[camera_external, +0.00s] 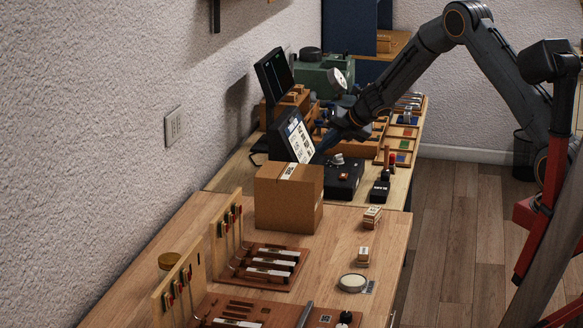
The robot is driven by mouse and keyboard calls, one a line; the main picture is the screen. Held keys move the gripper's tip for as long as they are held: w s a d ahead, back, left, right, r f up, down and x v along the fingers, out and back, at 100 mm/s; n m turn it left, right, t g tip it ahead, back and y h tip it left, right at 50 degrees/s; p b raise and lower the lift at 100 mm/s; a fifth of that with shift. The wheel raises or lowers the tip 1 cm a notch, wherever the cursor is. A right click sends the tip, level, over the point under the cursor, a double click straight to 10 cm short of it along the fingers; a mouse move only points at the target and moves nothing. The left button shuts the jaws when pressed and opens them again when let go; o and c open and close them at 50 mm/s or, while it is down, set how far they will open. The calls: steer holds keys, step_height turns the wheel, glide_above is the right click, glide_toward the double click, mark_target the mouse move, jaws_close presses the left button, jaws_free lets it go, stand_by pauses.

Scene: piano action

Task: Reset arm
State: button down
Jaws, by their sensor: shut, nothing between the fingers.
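My arm reaches in from the right over the back part of the workbench. My gripper (321,151) points down and to the left, close to the tilted screen panel (298,138) and above the black box device (342,178). Its fingers are small and dark here, partly lost against the dark devices. It is shut and holds nothing. I cannot tell whether it touches the panel.
A cardboard box (289,198) stands in front of the devices. A black monitor (274,75) and green machine (325,80) stand behind. Piano action models (270,265) and small wooden blocks (372,217) lie nearer. The bench's front right (335,245) has some bare room.

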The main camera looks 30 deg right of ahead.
steer(key=shift+d, duration=0.1)
steer(key=s+d+r+m+g+h+b, duration=0.1)
steer(key=s+d+m, duration=0.3)
steer(key=s+m, duration=0.5)
steer(key=s+d+m+g+h, duration=0.2)
steer(key=s+d+m, duration=0.3)
steer(key=s, duration=0.6)
steer(key=s+d+r+m+g+h+b, duration=0.1)
steer(key=s+d+m, duration=0.3)
steer(key=s+m, duration=0.55)
steer(key=s+a+f+m+g, duration=0.1)
steer(key=s+m, duration=0.3)
steer(key=s, duration=0.4)
steer(key=s+f+m+g, duration=0.1)
steer(key=s+m+g, duration=0.1)
steer(key=s, duration=0.7)
steer(key=shift+a+m+y+b, duration=0.3)
steer(key=shift+a+m+y, duration=0.1)
steer(key=shift+m, duration=0.45)
